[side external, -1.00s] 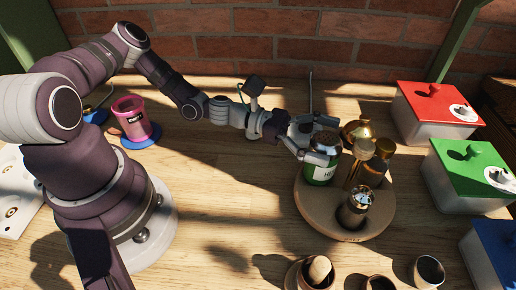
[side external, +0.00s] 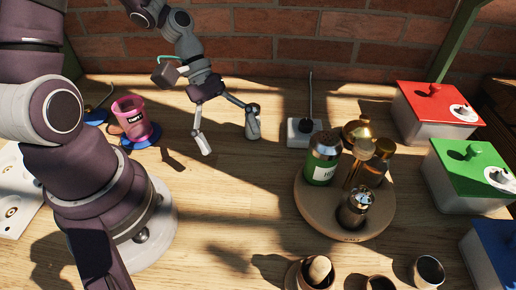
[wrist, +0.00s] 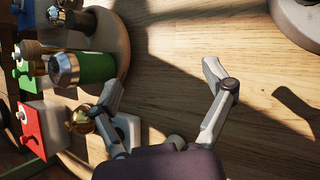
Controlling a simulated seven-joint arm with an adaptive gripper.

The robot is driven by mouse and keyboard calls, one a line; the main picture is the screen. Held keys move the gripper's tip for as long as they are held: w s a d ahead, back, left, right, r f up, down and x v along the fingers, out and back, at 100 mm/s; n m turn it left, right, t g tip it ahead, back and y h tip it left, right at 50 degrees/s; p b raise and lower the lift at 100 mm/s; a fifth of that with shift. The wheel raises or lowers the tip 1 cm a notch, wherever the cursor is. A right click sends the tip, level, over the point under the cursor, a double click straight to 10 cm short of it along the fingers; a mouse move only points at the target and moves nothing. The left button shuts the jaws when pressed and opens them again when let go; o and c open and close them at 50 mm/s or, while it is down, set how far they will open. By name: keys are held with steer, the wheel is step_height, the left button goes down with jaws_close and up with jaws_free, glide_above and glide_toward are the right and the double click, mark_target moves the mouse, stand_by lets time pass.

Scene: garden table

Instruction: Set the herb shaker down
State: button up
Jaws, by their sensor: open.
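The herb shaker (side external: 322,160) is a green jar with a dark speckled cap and a white label. It stands upright on the left part of the round wooden stand (side external: 346,233), beside the brass-topped pieces. In the wrist view the herb shaker (wrist: 92,68) is at the left, on the stand's edge. My gripper (side external: 230,146) is open and empty, above the bare table to the left of the shaker and apart from it. In the wrist view my gripper (wrist: 222,75) has its two fingers spread wide with only table between them.
A white socket block (side external: 298,133) with a cable stands behind the shaker. A pink cup (side external: 131,118) on a blue base is at the left. Lidded boxes, red (side external: 412,92) and green (side external: 462,168), line the right. Small cups stand at the front. The middle table is clear.

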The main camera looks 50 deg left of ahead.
steer(key=s+a+r+m+t+y, duration=0.1)
steer(key=r+m+t+y, duration=0.2)
steer(key=r+m+y, duration=0.1)
steer(key=s+a+r+m+t+y, duration=0.2)
steer(key=r+m+y, duration=0.1)
steer(key=r+m, duration=0.4)
steer(key=shift+s+a+r+t+y, duration=0.2)
steer(key=shift+a+r+t+y, duration=0.05)
steer(key=shift+r+t+y, duration=0.15)
stand_by(0.5)
